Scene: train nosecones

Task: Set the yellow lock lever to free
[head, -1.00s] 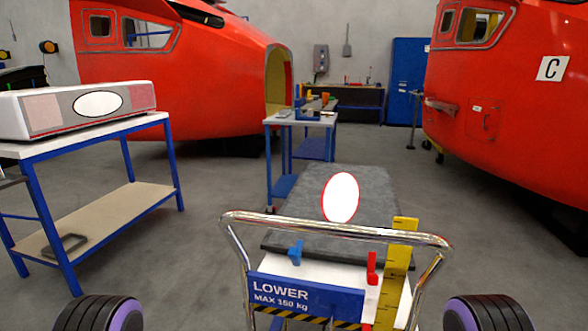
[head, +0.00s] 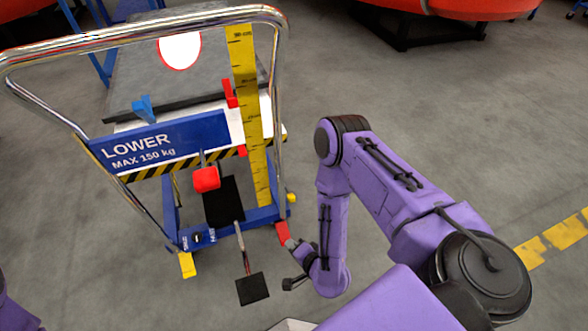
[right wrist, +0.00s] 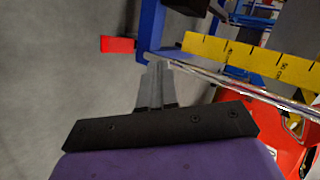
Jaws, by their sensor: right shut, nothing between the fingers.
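A yellow lever (head: 187,265) sticks out low at the left rear foot of the blue lift trolley (head: 215,232). A smaller yellow piece (head: 291,197) shows low on the trolley's right side. A red lever (head: 283,232) sticks out at the right rear foot; it also shows in the right wrist view (right wrist: 118,44). My right gripper (head: 292,244) is low, close by the red lever and well right of the yellow lever. In the right wrist view its grey fingers (right wrist: 156,70) are together and empty. My left gripper is out of view.
A chrome push handle (head: 150,25) arches over the trolley's rear. A yellow ruler (head: 248,110) stands upright on it. A black pedal (head: 252,288) and a red knob (head: 206,179) project rearward between the levers. Floor to the right is open.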

